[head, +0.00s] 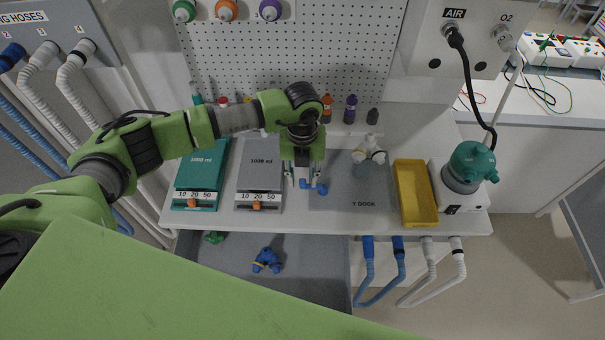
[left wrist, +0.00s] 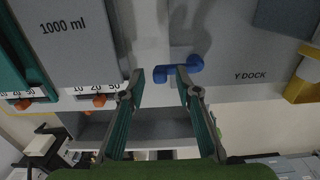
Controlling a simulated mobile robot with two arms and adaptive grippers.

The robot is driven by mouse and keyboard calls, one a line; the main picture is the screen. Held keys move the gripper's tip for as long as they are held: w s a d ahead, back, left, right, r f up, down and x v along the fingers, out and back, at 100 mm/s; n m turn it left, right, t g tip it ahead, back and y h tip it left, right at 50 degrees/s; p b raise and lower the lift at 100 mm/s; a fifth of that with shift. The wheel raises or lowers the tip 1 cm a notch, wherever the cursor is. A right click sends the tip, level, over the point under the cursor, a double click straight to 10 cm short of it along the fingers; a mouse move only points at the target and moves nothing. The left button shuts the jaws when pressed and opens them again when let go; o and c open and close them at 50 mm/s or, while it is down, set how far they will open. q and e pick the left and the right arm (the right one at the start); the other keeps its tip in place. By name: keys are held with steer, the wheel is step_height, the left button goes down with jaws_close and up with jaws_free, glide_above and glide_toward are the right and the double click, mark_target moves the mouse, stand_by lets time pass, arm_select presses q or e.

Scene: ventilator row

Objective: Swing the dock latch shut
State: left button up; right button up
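The dock latch (head: 321,189) is a small blue lever at the left edge of the grey Y dock plate (head: 350,208). In the left wrist view the blue latch (left wrist: 194,63) shows just beyond my fingertips, with one rounded end between them. My left gripper (head: 303,182) points down over it and is open, with its two fingers (left wrist: 162,80) apart. The right finger overlaps the latch in that view; I cannot tell whether they touch. A white Y-piece (head: 369,150) is at the back of the dock plate. My right gripper is not in view.
A teal 1000 ml unit (head: 201,170) and a grey one (head: 262,165) lie left of the dock. A yellow tray (head: 417,215) and a teal-topped humidifier (head: 470,168) stand right. A grey drawer (head: 315,262) below holds a blue part (head: 267,260).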

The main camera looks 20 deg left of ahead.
arm_select(q)
steer(key=shift+f, duration=0.1)
jaws_close()
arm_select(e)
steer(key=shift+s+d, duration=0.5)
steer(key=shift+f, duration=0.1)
